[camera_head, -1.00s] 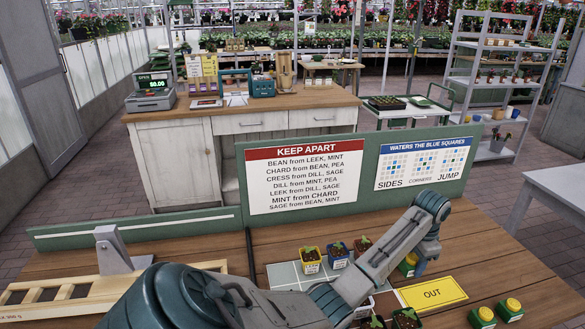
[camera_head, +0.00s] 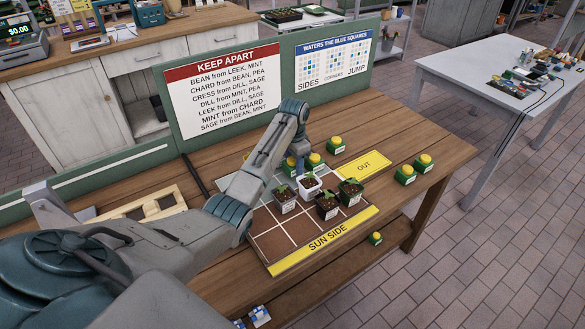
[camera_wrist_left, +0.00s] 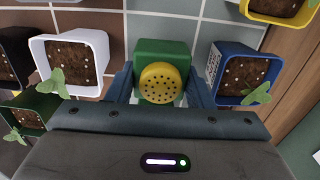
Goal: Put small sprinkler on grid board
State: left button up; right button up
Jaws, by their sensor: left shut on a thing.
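My left gripper (camera_head: 299,168) is shut on a small sprinkler, a green block with a yellow holed dome (camera_wrist_left: 160,82), between its fingers in the wrist view. In the head view it is over the back part of the grid board (camera_head: 272,243), behind the white pot (camera_head: 310,186). Grey-green tiles show beneath the sprinkler in the wrist view; whether it touches them I cannot tell. A white pot (camera_wrist_left: 72,62) is on its left and a blue pot (camera_wrist_left: 238,72) on its right. My right gripper is not in view.
More seedling pots (camera_head: 327,207) stand on the board's front half. Other sprinklers (camera_head: 405,174) stand right of the OUT sign (camera_head: 362,167), and one (camera_head: 337,145) stands behind it. The front-left brown squares are bare. A green sign panel (camera_head: 225,90) rises behind.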

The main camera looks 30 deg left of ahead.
aim_at(294, 169)
pick_arm(q)
notch_tip(294, 169, down, 2)
jog(key=shift+s+f, duration=0.1)
jog(key=shift+f, duration=0.35)
jog(key=o, duration=1.1)
jog(key=shift+f, duration=0.1)
jog(key=shift+c, duration=0.2)
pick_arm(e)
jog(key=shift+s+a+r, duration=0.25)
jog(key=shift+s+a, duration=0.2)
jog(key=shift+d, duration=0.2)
